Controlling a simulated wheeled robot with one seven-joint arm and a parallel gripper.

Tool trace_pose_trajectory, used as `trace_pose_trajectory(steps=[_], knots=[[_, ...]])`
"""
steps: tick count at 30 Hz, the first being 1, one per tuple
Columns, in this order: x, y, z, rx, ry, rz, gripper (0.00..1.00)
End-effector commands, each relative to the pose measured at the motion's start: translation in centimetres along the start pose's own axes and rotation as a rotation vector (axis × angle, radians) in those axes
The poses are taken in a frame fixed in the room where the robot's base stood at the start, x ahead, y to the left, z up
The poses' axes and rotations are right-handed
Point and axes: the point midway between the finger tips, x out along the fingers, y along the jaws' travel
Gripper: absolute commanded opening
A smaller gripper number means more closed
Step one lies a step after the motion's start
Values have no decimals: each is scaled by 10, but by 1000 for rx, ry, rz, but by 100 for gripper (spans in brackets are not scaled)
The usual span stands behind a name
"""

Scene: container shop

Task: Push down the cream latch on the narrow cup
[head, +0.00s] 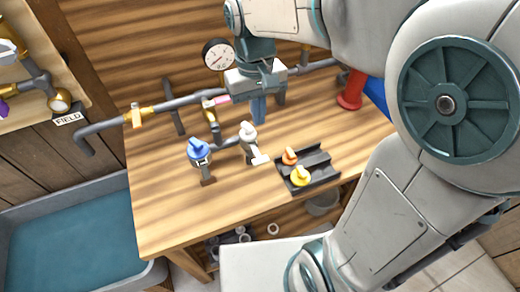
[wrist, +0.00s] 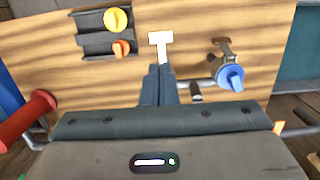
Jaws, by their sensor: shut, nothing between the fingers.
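The cream latch (head: 249,133) stands upright on a pipe fitting on the wooden bench, with a pale flat tab (head: 260,159) at its front foot. In the wrist view a pale T-shaped tab (wrist: 160,40) shows just beyond my fingertips; the rest of the fitting is hidden by my fingers. I cannot make out a narrow cup as such. My gripper (head: 259,120) is shut and empty, pointing down, just behind and slightly right of the cream latch in the head view. Its closed blue fingers also show in the wrist view (wrist: 160,72). Contact with the latch cannot be told.
A blue-capped valve (head: 199,151) stands left of the latch. A black tray (head: 322,170) holds an orange knob (head: 289,156) and a yellow knob (head: 301,176). Grey pipe (head: 160,107), a gauge (head: 217,55) and a red fitting (head: 350,92) line the back. The bench's front left is clear.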

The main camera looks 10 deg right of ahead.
Motion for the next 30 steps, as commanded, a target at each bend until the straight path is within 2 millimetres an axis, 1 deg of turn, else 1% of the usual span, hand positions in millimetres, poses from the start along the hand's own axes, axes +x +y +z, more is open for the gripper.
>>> trace_pose_trajectory(steps=[9, 12, 15, 18, 21, 30], knots=[[68, 0, 1, 0, -7, 0, 0], [88, 0, 2, 0, -7, 0, 0], [103, 0, 2, 0, -6, 1, 0], [114, 0, 1, 0, -4, 0, 0], [121, 0, 1, 0, -4, 0, 0], [124, 0, 0, 0, 0, 0, 0]])
